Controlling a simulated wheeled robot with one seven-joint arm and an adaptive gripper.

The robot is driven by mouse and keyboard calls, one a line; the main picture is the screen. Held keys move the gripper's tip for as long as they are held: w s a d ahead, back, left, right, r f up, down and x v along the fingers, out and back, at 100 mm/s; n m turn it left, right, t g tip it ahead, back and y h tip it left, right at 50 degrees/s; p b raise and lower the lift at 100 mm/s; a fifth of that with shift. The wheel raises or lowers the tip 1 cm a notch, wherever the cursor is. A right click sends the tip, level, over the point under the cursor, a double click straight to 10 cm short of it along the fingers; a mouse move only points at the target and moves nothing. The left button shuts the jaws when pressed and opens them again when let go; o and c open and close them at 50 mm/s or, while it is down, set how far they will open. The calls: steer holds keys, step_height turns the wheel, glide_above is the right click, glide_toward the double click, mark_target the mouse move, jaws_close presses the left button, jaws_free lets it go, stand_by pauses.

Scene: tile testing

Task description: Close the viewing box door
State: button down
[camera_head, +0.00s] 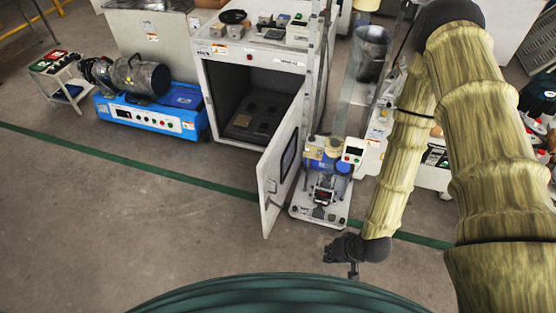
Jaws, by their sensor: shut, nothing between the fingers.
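The viewing box (217,59) is a white cabinet at the top middle, with a dark interior open to the front. Its door (270,190) is white with a dark window and a small handle on its outer part. The door is hinged on the right side of the opening and stands wide open, swung out toward me. My gripper (352,270) is at the lower middle, at the end of my sleeved arm, to the right of the door and apart from it. The gripper is small and dark here; its fingers are shut and hold nothing.
A small machine with blue and yellow parts (325,170) stands just right of the door. A blue machine with a motor (150,110) is left of the box, beside a small white cart (65,85). The floor (130,220) left of the door and in front is clear.

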steer(key=w+a+f+m+t+y+b, duration=0.1)
steer(key=w+a+t+y+b, duration=0.2)
steer(key=w, duration=0.6)
steer(key=m+t+y+b, duration=0.1)
steer(key=y+b, duration=0.9)
steer(key=b, duration=0.5)
glide_toward(270, 153)
steer(key=b+x, duration=0.1)
steer(key=x, duration=0.1)
steer(key=b+x, duration=0.1)
steer(key=x, duration=0.1)
steer(key=b+x, duration=0.2)
steer(key=shift+w+a+f, duration=0.1)
steer(key=shift+w+f, duration=0.2)
steer(key=shift+f, duration=0.05)
steer(key=shift+w+a+r, duration=0.1)
steer(key=shift+a, duration=0.2)
steer(key=shift+a, duration=0.1)
